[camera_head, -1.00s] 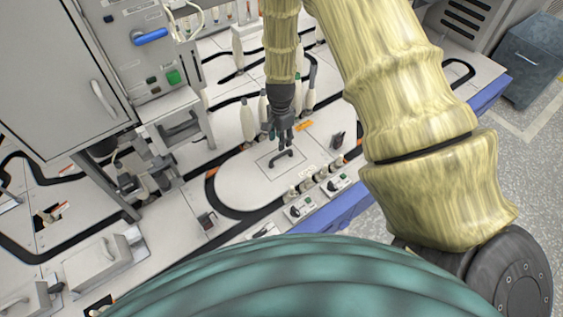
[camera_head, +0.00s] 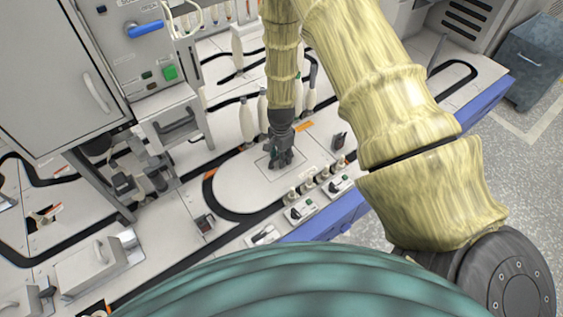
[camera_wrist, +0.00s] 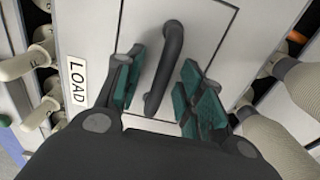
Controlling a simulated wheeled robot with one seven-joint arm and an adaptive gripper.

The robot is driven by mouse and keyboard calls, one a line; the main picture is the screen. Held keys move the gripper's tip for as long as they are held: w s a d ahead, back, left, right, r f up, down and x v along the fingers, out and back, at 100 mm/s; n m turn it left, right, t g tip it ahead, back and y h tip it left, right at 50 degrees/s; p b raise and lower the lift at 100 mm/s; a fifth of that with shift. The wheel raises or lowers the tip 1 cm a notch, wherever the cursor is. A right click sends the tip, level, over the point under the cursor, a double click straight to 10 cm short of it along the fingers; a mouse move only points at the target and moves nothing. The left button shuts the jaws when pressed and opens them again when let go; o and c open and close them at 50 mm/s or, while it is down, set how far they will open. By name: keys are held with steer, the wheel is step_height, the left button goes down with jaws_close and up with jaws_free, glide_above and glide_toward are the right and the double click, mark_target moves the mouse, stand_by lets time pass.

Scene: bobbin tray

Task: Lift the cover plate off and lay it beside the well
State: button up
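The cover plate (camera_wrist: 205,45) is a pale grey rectangle lying flush in the white work surface, outlined by a thin dark seam. A black bar handle (camera_wrist: 166,62) stands on it. My gripper (camera_wrist: 157,98) is open, with its teal finger pads on either side of the handle and apart from it. In the head view my gripper (camera_head: 281,161) points down over the plate (camera_head: 266,164) and hides most of the handle. The well under the plate is hidden.
A LOAD label (camera_wrist: 78,82) is beside the plate. Pale bobbins (camera_wrist: 290,85) stand close on the right, and several cream knobs (camera_wrist: 30,62) on the left. A row of switches (camera_head: 318,190) runs along the front edge. Bare white surface (camera_head: 235,190) lies left of the plate.

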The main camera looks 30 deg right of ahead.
jaws_close()
steer(key=shift+r, duration=0.1)
